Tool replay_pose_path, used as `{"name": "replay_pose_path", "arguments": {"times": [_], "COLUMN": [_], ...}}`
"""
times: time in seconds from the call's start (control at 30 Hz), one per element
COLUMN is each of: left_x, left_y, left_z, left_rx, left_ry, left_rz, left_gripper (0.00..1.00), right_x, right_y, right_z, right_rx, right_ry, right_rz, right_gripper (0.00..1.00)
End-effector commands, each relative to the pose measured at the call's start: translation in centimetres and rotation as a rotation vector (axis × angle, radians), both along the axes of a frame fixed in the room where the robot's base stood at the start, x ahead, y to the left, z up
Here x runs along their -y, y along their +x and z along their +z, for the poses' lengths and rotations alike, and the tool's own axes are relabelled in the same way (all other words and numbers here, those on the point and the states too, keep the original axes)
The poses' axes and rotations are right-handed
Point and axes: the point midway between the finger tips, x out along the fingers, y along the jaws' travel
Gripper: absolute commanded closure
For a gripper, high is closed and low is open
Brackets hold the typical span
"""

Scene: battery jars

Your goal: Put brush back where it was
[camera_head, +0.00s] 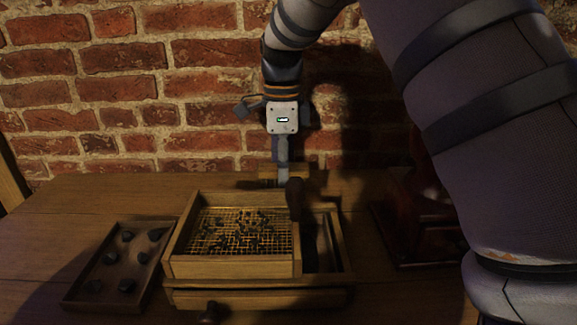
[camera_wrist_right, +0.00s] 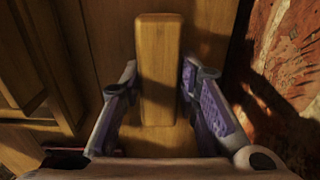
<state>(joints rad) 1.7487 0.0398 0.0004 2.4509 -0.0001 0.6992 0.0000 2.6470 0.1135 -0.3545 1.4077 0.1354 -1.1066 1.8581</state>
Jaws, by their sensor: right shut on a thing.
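My right gripper (camera_head: 282,172) hangs near the brick wall, at the back edge of the wooden box. In the right wrist view its two fingers (camera_wrist_right: 160,95) stand on either side of a plain wooden bar (camera_wrist_right: 158,65), which appears to be the brush's handle or back. The gripper is shut on it. Its bristles cannot be made out. In the head view the held piece is small and dark, and whether it touches the table is unclear. My left gripper is not in view.
The wooden box (camera_head: 232,267) has a wire mesh with dark bits on it. A dark upright piece (camera_head: 295,200) stands at its back right corner. A tray (camera_head: 88,304) with several dark lumps lies left. A dark reddish object (camera_head: 425,225) stands right. The table's far left is clear.

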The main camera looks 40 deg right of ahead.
Motion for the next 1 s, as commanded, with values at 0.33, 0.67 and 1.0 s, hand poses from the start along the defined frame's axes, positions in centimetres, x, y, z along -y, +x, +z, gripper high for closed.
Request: {"name": "replay_pose_path", "arguments": {"times": [0.33, 0.67, 1.0], "left_x": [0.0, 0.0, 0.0], "left_y": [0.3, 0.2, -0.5], "left_z": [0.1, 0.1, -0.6], "left_rx": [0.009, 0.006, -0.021], "left_ry": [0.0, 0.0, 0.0], "left_rz": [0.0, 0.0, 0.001], "left_gripper": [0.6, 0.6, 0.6], "right_x": [0.0, 0.0, 0.1], "right_y": [-0.1, 0.0, 0.1], "right_z": [0.1, 0.5, 8.7], "right_rx": [0.004, 0.004, 0.004], "right_ry": [0.0, -0.001, -0.003], "right_rz": [0.0, 0.001, 0.002], "right_gripper": [0.51, 0.51, 0.51]}}
